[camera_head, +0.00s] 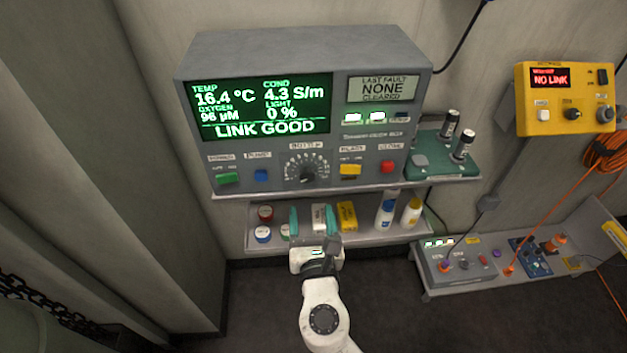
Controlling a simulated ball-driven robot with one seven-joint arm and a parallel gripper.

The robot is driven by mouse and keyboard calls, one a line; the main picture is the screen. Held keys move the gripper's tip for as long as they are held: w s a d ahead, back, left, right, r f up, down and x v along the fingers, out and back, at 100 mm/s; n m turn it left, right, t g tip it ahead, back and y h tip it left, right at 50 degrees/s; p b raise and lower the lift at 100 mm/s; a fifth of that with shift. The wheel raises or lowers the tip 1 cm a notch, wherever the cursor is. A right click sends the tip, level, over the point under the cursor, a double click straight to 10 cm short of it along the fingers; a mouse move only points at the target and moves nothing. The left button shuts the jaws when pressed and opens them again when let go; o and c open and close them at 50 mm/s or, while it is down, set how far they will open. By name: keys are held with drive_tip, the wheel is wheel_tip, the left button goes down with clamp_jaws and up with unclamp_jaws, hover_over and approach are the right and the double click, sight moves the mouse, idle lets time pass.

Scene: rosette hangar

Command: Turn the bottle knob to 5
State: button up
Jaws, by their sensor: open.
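The bottle knob (306,169) is a dark round knob with a pale scale around it, on the front of the grey console (260,55). The label above it reads like "BOTTLE". Its pointer and the numbers are too small to read. My gripper (312,219) is below the knob, in front of the lower shelf, with its two teal-tipped fingers apart. It is open and does not touch the knob. A white box shows between or behind the fingers; I see no grip on it.
A green switch (228,178) and blue button (261,175) are left of the knob; a yellow switch (350,170) and red button (389,166) are right. The lower shelf (375,230) holds jars, boxes and bottles. A yellow panel (557,95) hangs at right.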

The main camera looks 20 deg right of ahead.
sight(308, 179)
drive_tip(key=x, duration=0.9)
drive_tip(key=shift+w+d+p, duration=0.15)
drive_tip(key=shift+w+p, duration=0.05)
drive_tip(key=shift+p, duration=0.1)
drive_tip(key=shift+c, duration=0.5)
drive_tip(key=c, duration=1)
drive_tip(key=shift+o, duration=0.2)
